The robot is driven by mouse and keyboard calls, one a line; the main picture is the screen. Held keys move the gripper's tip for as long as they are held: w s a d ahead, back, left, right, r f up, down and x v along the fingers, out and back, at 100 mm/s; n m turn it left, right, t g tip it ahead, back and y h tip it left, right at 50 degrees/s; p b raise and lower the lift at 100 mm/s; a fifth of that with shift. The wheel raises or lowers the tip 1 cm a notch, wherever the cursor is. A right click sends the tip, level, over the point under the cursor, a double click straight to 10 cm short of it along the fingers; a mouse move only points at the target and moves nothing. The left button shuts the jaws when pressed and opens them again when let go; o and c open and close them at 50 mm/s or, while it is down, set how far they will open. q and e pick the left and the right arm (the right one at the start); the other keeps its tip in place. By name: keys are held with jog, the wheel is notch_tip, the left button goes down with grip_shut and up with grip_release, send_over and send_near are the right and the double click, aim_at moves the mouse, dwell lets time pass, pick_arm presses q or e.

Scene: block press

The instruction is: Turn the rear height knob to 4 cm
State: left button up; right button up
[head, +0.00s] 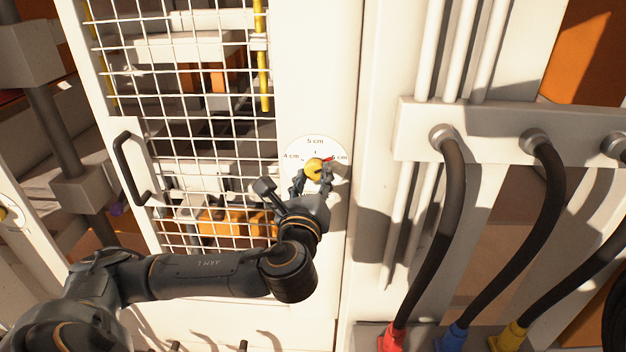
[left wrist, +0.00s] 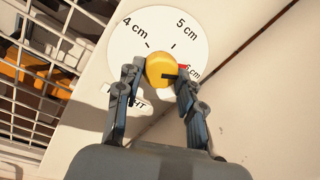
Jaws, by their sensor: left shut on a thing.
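The height knob (head: 314,168) is yellow and sits at the middle of a round white dial (head: 300,146) marked 4 cm, 5 cm and 6 cm. In the left wrist view the knob (left wrist: 159,70) has a red pointer (left wrist: 183,67) beside the 6 cm mark. The dial (left wrist: 150,28) shows 4 cm at upper left and 5 cm at upper right. My left gripper (head: 313,180) is shut on the knob, with one finger on each side of it in the left wrist view (left wrist: 158,76). A label below the dial is partly hidden by a finger. My right gripper is not in view.
A white mesh door (head: 190,125) with a dark handle (head: 130,168) stands left of the dial panel. To the right, thick black hoses (head: 445,220) hang from a white bar (head: 490,135) into red, blue and yellow connectors.

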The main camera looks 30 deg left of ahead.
pick_arm(q)
jog(key=n, duration=0.2)
jog(key=n+b, duration=0.1)
jog(key=n, duration=0.1)
jog(key=n+b, duration=0.1)
jog(key=n, duration=0.1)
jog(key=shift+f+n, duration=0.25)
jog(key=shift+n, duration=0.05)
jog(key=n+y+b, duration=0.1)
jog(key=n+b, duration=0.1)
jog(key=n, duration=0.5)
jog(key=shift+w+d, duration=0.1)
jog(key=shift+d, duration=0.05)
jog(key=n+y+b, duration=0.1)
jog(key=n, duration=0.6)
jog(key=n+b, duration=0.1)
jog(key=n, duration=0.3)
jog(key=shift+d+r+g+y, duration=0.1)
jog(key=shift+g+y, duration=0.2)
jog(key=shift+g, duration=0.1)
jog(key=shift+n, duration=0.9)
